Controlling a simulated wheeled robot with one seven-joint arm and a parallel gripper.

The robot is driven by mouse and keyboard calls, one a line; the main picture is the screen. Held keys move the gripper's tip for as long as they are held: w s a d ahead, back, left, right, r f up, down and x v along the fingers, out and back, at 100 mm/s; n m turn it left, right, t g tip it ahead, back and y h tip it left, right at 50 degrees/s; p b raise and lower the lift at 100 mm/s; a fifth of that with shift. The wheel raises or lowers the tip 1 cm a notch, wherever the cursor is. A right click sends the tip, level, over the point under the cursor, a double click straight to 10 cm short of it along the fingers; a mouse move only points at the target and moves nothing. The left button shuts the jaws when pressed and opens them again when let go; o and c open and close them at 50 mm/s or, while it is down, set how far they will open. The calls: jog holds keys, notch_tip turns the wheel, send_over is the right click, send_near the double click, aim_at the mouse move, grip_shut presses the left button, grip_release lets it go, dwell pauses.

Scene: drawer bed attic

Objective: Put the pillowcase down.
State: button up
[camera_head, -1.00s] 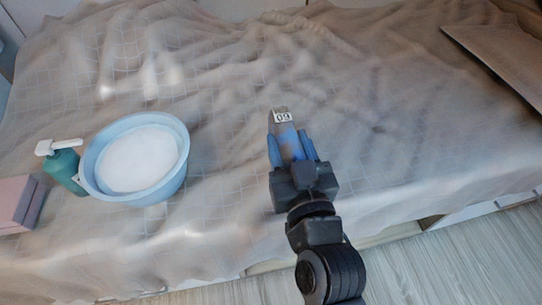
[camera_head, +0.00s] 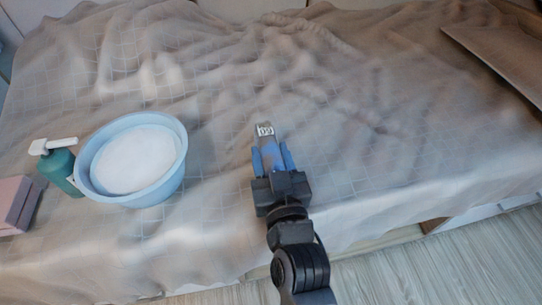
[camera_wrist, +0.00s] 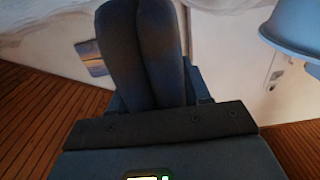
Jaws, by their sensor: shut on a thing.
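My gripper (camera_head: 271,158) is over the front part of the draped bed, its blue fingers closed around a narrow grey-blue thing (camera_head: 264,132). A white label with dark figures shows at the tip of that thing, which sticks out past the fingertips. I cannot tell from its look whether it is the pillowcase, and no other clear pillowcase shows. Whether it touches the cloth below is unclear. In the wrist view my two dark fingers (camera_wrist: 145,50) lie close together and hide what is between them.
A wrinkled grey-beige cloth (camera_head: 380,130) covers the bed. At left stand a light-blue basin (camera_head: 178,180) with white contents, a green pump bottle (camera_head: 58,170) and a pink block (camera_head: 15,203). A flat brown-grey thing (camera_head: 500,60) lies at far right. The middle of the bed is clear.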

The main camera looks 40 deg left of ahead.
jog(key=o, duration=0.8)
jog(key=shift+f, duration=0.1)
jog(key=shift+c, duration=0.2)
jog(key=shift+r, duration=0.2)
jog(key=v, duration=1.2)
jog(key=shift+f, duration=0.1)
